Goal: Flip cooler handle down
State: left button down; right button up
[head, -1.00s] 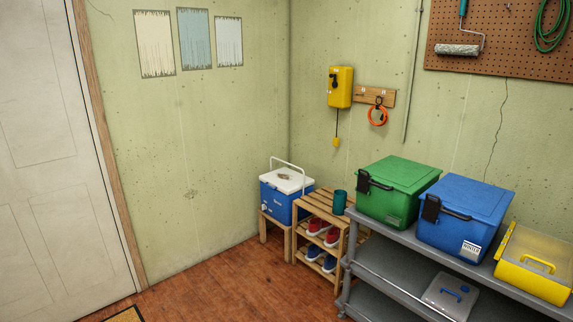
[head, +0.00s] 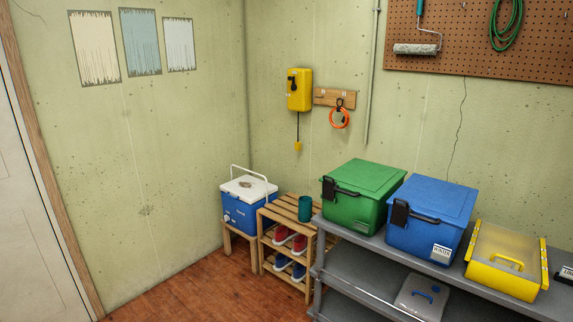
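The blue cooler (head: 239,219) with a white lid (head: 249,189) stands on a small wooden stand (head: 228,238) in the room's corner. Its white handle (head: 250,171) is raised above the lid. A small brownish object (head: 246,183) lies on the lid. Neither of my grippers shows in the head view.
A wooden shoe rack (head: 285,213) with a teal cup (head: 305,208) and shoes stands right of the cooler. A grey shelf (head: 345,238) holds a green bin (head: 360,195), a blue bin (head: 430,213) and a yellow bin (head: 507,262). The brown floor (head: 185,295) in front is clear.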

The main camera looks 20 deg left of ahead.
aim_at(265, 178)
jog(key=i+j+z, duration=0.1)
jog(key=i+j, duration=0.15)
jog(key=i+j+z, duration=0.1)
jog(key=i+j, duration=0.15)
jog(key=i+j+z, duration=0.1)
jog(key=j, duration=0.35)
jog(key=i+j+z, duration=0.1)
jog(key=i+j, duration=0.4)
jog(key=j, duration=0.25)
jog(key=i+j+z, duration=0.15)
jog(key=i+j, duration=0.15)
jog(key=j, duration=0.2)
jog(key=i+j, duration=0.2)
jog(key=j, duration=0.15)
jog(key=i+j, duration=0.15)
jog(key=j, duration=0.25)
jog(key=i+j, duration=0.2)
jog(key=j, duration=0.15)
jog(key=i+j, duration=0.15)
jog(key=j, duration=0.2)
